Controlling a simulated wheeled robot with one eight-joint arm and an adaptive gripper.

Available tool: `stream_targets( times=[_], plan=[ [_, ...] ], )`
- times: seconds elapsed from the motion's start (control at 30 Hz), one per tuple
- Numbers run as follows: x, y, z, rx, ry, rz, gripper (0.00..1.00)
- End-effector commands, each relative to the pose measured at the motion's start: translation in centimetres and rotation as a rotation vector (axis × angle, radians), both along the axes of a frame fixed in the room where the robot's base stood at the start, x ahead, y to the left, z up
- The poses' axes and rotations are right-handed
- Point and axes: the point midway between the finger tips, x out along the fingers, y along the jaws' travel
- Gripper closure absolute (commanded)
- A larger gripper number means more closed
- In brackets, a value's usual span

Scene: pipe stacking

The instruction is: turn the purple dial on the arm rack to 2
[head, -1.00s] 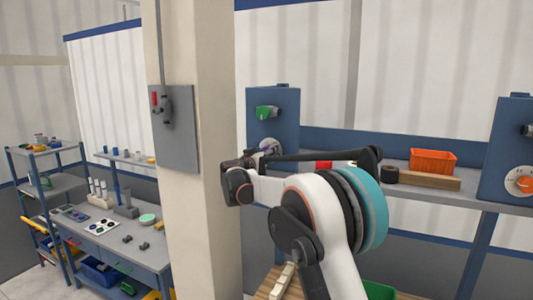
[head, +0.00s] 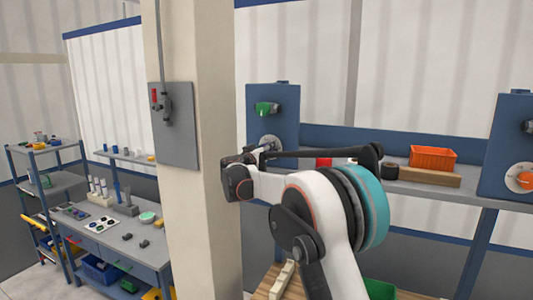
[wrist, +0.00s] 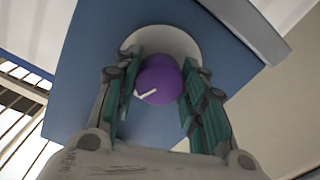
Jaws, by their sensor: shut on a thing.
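The purple dial (wrist: 160,78) shows in the wrist view as a round knob with a white pointer mark on its lower left. It sits on a pale round plate (wrist: 165,35) on the blue panel (wrist: 85,75). My gripper (wrist: 160,90) has its green-padded fingers on either side of the dial and is shut on it. In the head view, my gripper (head: 264,147) is at the pale plate (head: 270,142) low on the left blue panel (head: 285,112). The dial is hidden there, and no scale numbers can be read.
A green knob (head: 265,108) sticks out above on the same panel. A beige pillar (head: 210,110) with a grey switch box (head: 180,125) stands close on the left. An orange bin (head: 433,158) is on the shelf, and another blue panel (head: 512,135) stands at the right.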

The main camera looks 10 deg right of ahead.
Motion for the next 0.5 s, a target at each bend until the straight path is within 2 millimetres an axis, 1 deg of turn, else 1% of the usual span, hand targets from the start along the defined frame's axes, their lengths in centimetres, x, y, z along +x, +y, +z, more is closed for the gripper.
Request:
stream_targets(
  times=[0.5],
  plan=[
    [0.0,-0.01,-0.07,-0.369,0.266,0.002,0.85]
  ],
)
